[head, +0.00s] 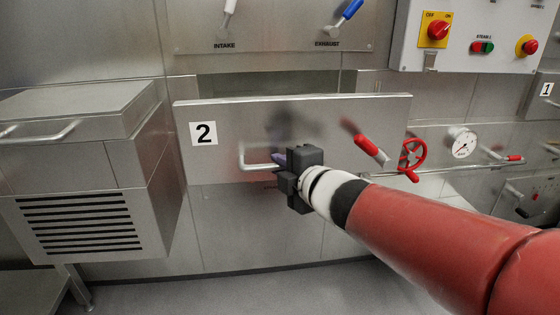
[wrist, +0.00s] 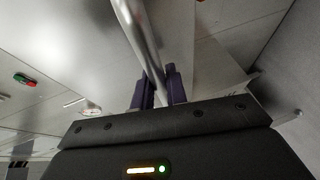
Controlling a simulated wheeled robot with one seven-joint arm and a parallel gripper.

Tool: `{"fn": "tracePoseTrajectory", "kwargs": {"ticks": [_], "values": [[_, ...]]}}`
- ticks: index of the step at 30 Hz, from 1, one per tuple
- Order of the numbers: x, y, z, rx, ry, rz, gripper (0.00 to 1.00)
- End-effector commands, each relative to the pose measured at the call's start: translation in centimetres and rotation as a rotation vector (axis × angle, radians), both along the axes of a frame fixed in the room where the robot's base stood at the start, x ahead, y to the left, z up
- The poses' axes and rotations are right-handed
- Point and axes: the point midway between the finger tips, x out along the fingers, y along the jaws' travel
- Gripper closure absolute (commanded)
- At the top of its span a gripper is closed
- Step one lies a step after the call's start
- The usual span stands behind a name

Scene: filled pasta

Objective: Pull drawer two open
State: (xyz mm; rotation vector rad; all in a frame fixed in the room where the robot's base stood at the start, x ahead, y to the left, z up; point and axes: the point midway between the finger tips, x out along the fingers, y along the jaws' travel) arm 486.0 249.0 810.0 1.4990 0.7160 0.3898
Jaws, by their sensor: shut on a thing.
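Drawer two has a wide steel front (head: 225,115) with a white label "2" (head: 203,133). The front stands out from the wall, with a recess showing behind its top edge. Its bar handle (head: 242,158) is on the lower middle of the front. My gripper (head: 279,160) is at the right part of the handle, shut on it. In the wrist view the handle bar (wrist: 138,35) runs down between the two dark fingers of my gripper (wrist: 160,88). My gripper hides the handle's right end.
A steel cabinet with a vent grille (head: 80,222) stands close on the left. A red lever (head: 371,149), a red valve wheel (head: 412,153) and a gauge (head: 462,142) are on the right. A control box (head: 477,35) hangs above. Floor (head: 270,293) below is clear.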

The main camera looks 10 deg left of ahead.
Motion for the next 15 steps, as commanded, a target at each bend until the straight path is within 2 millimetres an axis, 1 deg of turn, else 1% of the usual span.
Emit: {"fn": "tracePoseTrajectory", "kwargs": {"ticks": [12,13,15], "values": [[-0.24,-0.11,-0.13,-0.002,0.002,-0.001,1.00],[-0.24,-0.11,-0.13,-0.002,0.002,-0.001,0.83],[-0.23,-0.11,-0.12,-0.001,0.001,-0.001,0.74]]}}
